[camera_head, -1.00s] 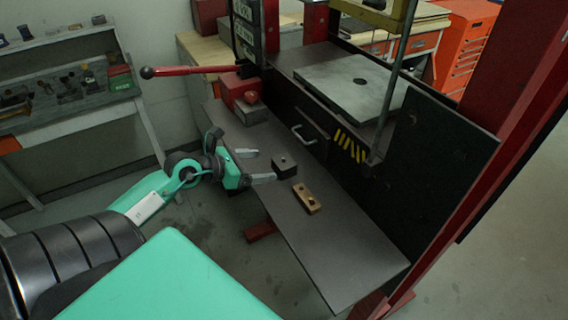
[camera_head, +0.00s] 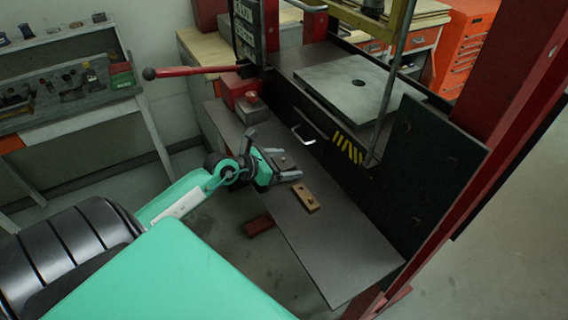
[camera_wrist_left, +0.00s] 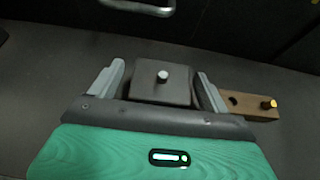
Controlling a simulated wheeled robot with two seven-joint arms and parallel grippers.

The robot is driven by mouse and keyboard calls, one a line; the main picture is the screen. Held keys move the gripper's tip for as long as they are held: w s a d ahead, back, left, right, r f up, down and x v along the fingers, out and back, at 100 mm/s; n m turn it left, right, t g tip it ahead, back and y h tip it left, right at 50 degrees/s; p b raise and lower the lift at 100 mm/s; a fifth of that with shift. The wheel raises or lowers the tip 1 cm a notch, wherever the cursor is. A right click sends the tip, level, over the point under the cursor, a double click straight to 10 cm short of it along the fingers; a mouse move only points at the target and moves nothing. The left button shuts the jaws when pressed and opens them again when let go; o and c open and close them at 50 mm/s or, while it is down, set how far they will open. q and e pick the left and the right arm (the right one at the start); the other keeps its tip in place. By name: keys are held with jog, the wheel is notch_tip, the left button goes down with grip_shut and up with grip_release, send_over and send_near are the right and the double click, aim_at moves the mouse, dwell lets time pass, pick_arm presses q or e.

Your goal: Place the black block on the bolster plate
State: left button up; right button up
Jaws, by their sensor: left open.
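The black block (camera_wrist_left: 161,82) shows in the left wrist view as a dark block with a small light peg on top, on the dark shelf (camera_head: 330,258). It lies between the two fingers of my left gripper (camera_wrist_left: 160,90). The fingers stand apart, with a gap on the left side of the block and the right finger close to it. In the head view the block (camera_head: 283,161) is partly hidden by my left gripper (camera_head: 282,165). My right gripper is not in view.
A brown block with holes (camera_head: 306,198) lies on the shelf just right of the black block; it also shows in the left wrist view (camera_wrist_left: 250,106). A drawer handle (camera_head: 303,136) and a red lever (camera_head: 195,71) are nearby. The bolster plate's top is clear.

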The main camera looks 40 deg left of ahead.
pick_arm(q)
jog(key=c, duration=1.7)
jog(key=shift+r, duration=0.1)
grip_shut()
jog(key=shift+r, duration=0.1)
